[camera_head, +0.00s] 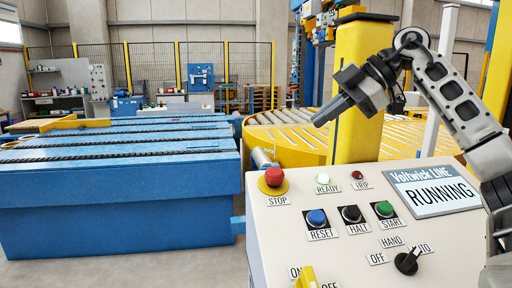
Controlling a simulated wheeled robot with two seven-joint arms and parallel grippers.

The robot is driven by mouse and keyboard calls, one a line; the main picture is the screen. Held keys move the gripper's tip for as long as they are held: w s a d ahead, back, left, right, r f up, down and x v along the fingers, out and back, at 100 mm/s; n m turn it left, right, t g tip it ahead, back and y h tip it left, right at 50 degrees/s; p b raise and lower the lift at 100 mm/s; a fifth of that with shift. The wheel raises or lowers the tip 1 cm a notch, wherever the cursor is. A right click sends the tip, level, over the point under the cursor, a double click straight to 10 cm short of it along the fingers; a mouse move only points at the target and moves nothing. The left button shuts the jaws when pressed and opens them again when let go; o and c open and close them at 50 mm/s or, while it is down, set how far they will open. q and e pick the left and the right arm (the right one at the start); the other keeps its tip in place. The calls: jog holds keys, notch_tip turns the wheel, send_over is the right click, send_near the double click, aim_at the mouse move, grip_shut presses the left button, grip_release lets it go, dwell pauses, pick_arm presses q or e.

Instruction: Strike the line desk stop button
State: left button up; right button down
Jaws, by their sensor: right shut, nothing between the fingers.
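The red stop button (274,176) is a mushroom head on a yellow ring at the upper left of the cream line desk (330,245). A STOP label sits below it. My right gripper (318,122) is shut and empty. It is in the air above the desk's back edge, up and to the right of the stop button in the picture, pointing left and slightly down. It is apart from the button. My left gripper is not in view.
The desk also has a blue RESET button (317,217), a black HALT button (351,213), a green START button (384,208), a black rotary switch (407,262) and a yellow switch (306,278). A sign (433,190) reads RUNNING. A yellow post (358,90) stands behind my right gripper.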

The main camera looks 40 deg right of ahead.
jog(key=b, duration=0.2)
send_near(270, 171)
jog(key=x, duration=0.5)
jog(key=shift+a+r, duration=0.3)
jog(key=shift+a, duration=0.05)
jog(key=shift+w+d+f, duration=0.15)
jog(key=shift+w+f, duration=0.05)
jog(key=shift+f, duration=0.4)
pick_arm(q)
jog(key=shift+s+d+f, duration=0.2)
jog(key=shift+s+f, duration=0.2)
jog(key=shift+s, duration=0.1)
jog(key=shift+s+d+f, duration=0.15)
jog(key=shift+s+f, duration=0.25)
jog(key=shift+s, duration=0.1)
